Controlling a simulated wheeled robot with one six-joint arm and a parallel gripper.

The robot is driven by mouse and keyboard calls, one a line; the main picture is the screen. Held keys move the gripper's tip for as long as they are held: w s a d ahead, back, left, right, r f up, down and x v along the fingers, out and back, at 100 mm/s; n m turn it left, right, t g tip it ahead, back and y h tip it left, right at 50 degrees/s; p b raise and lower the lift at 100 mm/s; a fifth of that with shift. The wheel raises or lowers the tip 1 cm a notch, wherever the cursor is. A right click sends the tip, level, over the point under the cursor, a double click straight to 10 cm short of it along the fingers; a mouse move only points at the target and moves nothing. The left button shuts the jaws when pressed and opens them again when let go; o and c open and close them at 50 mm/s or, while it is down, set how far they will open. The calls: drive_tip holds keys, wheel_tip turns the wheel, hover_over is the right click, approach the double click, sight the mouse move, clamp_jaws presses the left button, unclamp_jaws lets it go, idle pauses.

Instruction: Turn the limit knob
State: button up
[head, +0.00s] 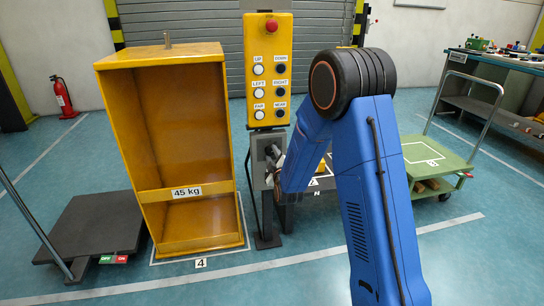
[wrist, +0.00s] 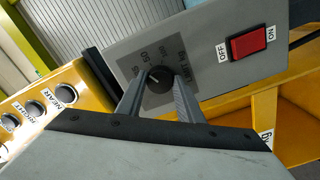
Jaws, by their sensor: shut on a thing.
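The limit knob (wrist: 158,78) is a round black dial with a light pointer line, on a grey control box (wrist: 215,60) with printed scale marks around it. In the wrist view my gripper (wrist: 158,88) has its two fingers on either side of the knob and is shut on it. In the head view the grey box (head: 262,150) stands on a dark post below the yellow button panel. My gripper (head: 274,165) reaches its front from the right, and my blue arm hides much of that area. The knob itself cannot be made out there.
A red OFF/ON switch (wrist: 249,44) is on the same grey box. The yellow button panel (head: 268,60) with a red stop button stands above. A tall yellow bin (head: 175,70) marked 45 kg is at left, close to the post. A green cart (head: 430,155) stands at right.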

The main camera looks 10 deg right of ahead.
drive_tip(key=shift+n, duration=1.9)
drive_tip(key=o, duration=1.1)
drive_tip(key=shift+c, duration=0.2)
drive_tip(key=shift+s, duration=0.1)
